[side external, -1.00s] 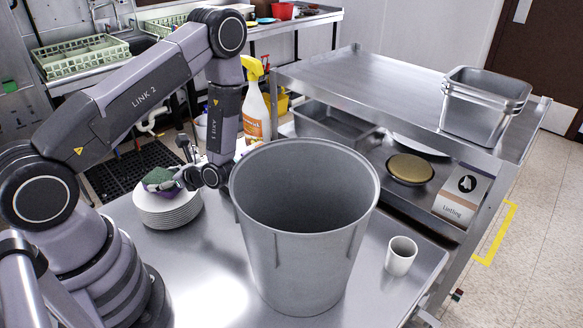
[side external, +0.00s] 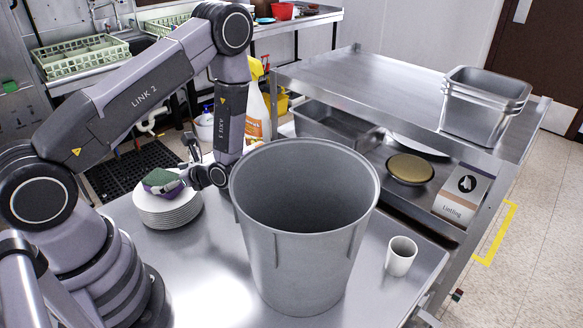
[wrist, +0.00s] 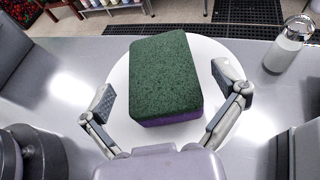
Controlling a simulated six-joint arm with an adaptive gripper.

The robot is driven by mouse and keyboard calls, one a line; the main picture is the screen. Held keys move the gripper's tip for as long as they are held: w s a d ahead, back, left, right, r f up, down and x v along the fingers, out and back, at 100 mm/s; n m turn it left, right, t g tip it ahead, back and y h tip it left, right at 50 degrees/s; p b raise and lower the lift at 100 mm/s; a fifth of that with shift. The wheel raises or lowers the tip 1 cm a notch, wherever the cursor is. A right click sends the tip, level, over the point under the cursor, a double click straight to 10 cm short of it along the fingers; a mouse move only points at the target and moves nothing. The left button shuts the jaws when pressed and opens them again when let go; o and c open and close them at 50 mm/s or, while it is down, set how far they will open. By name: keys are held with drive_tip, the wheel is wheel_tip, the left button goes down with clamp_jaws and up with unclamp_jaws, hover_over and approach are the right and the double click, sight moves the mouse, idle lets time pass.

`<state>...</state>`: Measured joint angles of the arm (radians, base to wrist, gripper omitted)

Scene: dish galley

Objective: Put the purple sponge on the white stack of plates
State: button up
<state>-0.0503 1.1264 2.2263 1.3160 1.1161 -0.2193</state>
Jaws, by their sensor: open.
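The purple sponge (side external: 163,182), with a dark green top layer, lies on the white stack of plates (side external: 168,212). In the wrist view the sponge (wrist: 165,80) lies green side up, with its purple side showing below, over the top plate (wrist: 122,118). My gripper (wrist: 166,88) is open, with one finger on each side of the sponge and a gap on both sides. In the side view my gripper (side external: 190,164) is just right of the sponge, partly hidden by its own wrist.
A large grey bin (side external: 300,240) stands close right of my wrist. A white cup (side external: 400,256) stands at the table's right. A spray bottle (side external: 257,110) is behind the arm. A glass dispenser (wrist: 290,45) shows beside the plates in the wrist view.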

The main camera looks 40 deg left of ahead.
drive_tip(key=d+r, duration=0.1)
drive_tip(key=w+d+r, duration=0.1)
drive_tip(key=shift+w+d+r, duration=0.1)
drive_tip(key=shift+d+r, duration=0.05)
drive_tip(key=shift+d, duration=0.15)
wheel_tip(320, 180, up, 13)
drive_tip(key=s+d+n+h, duration=0.1)
drive_tip(key=d+n+h, duration=0.1)
drive_tip(key=n+h, duration=0.15)
drive_tip(key=s+d+r+n+t+h, duration=0.4)
drive_tip(key=d+r+n+t, duration=0.1)
drive_tip(key=r, duration=0.3)
drive_tip(key=s+d+r+n+t+h, duration=0.4)
drive_tip(key=d+r+n+t+h, duration=0.1)
drive_tip(key=d+r, duration=0.3)
drive_tip(key=shift+s+d+r+t, duration=0.25)
drive_tip(key=shift+s+r+t, duration=0.15)
